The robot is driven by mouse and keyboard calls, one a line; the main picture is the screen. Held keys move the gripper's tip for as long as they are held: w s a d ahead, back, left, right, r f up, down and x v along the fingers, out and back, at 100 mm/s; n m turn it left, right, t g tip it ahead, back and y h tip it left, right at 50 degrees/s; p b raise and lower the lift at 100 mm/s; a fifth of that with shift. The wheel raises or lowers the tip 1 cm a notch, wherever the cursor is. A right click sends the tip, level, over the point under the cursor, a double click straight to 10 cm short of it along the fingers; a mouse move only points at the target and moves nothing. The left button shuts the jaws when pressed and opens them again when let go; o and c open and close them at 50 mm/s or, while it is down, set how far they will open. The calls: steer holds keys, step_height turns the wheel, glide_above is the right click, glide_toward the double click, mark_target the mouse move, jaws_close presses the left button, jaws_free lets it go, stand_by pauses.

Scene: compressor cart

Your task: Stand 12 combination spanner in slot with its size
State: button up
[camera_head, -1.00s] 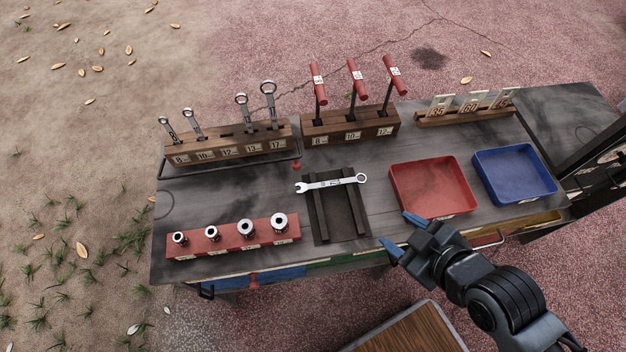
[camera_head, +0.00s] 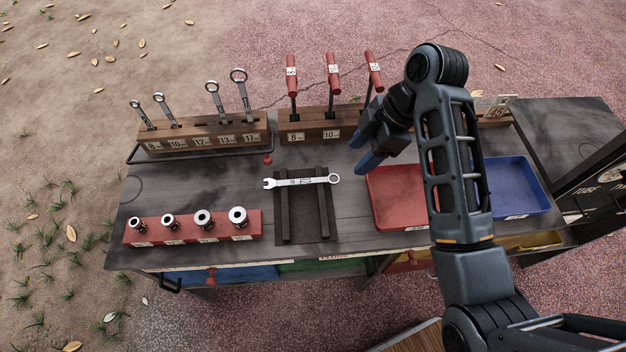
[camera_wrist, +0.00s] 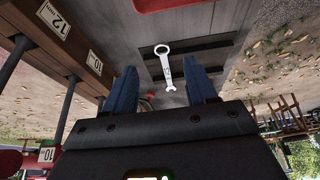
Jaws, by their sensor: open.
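The loose combination spanner (camera_head: 302,181) lies flat across two dark rails of a holder (camera_head: 306,235) in the middle of the cart top. Its open end points left and its ring end right. In the wrist view the spanner (camera_wrist: 165,68) shows beyond and between the fingertips. My gripper (camera_head: 364,150) is open and empty, above the cart to the right of the spanner and apart from it. The wooden spanner rack (camera_head: 205,134) at the back left holds several upright spanners. The middle slot, labelled 12, looks empty between the spanners at 10 and 13.
A hex-key block (camera_head: 318,124) with red T-handles stands close behind my gripper. A red tray (camera_head: 392,222) and blue tray (camera_head: 518,207) sit right. A red socket rail (camera_head: 190,231) lies front left. A tag rack (camera_head: 495,121) is partly hidden by my arm.

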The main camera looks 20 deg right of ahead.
mark_target(340, 179)
steer(key=shift+x, duration=3.8)
steer(key=shift+f, duration=0.25)
steer(key=shift+c, duration=0.4)
jaws_close()
